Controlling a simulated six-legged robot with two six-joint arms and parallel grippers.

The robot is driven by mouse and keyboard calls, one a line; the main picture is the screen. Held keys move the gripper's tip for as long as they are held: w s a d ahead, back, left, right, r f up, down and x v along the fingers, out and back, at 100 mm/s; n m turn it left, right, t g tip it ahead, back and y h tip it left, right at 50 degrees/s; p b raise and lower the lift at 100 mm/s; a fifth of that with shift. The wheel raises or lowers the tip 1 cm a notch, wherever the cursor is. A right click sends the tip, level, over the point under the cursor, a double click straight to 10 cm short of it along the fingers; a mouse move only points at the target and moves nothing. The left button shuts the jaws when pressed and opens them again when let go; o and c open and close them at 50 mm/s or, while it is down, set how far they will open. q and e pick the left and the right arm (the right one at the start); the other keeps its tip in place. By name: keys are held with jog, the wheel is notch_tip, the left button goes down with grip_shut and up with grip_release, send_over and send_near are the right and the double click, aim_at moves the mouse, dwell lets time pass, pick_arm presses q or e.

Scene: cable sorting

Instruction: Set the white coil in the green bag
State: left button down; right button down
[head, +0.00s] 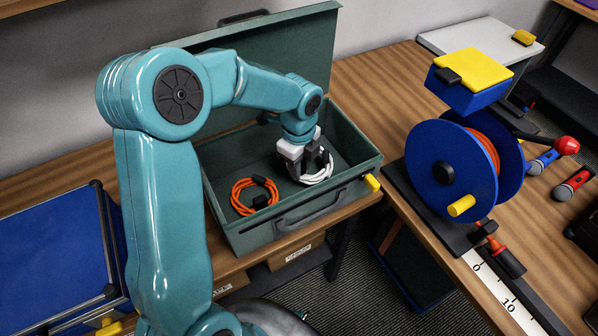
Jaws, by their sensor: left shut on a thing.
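The white coil (320,178) is inside an open green case with a hinged lid and a front handle; the case (300,218) looks rigid, not like a soft bag. My left gripper (303,172) reaches down into the right half of the case and is shut on the white coil. The coil sits low, near the case floor; I cannot tell whether it touches it. The gripper hides part of the coil. My right gripper is not in view.
An orange coil (254,196) lies in the case, left of the white one. The raised lid (300,50) stands behind. A blue cable reel (436,170) is on the right table, with a blue and yellow box (470,85) above it. A blue case (60,250) is at left.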

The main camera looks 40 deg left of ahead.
pick_arm(q)
jog(key=f, duration=0.3)
jog(key=shift+w+d, duration=0.1)
jog(key=shift+w, duration=0.15)
jog(key=shift+f, duration=0.25)
jog(key=shift+s, duration=0.2)
jog(key=shift+w, duration=0.1)
jog(key=shift+f, duration=0.2)
jog(key=c, duration=1)
grip_release()
jog(key=shift+r, duration=0.1)
jog(key=shift+o, duration=0.2)
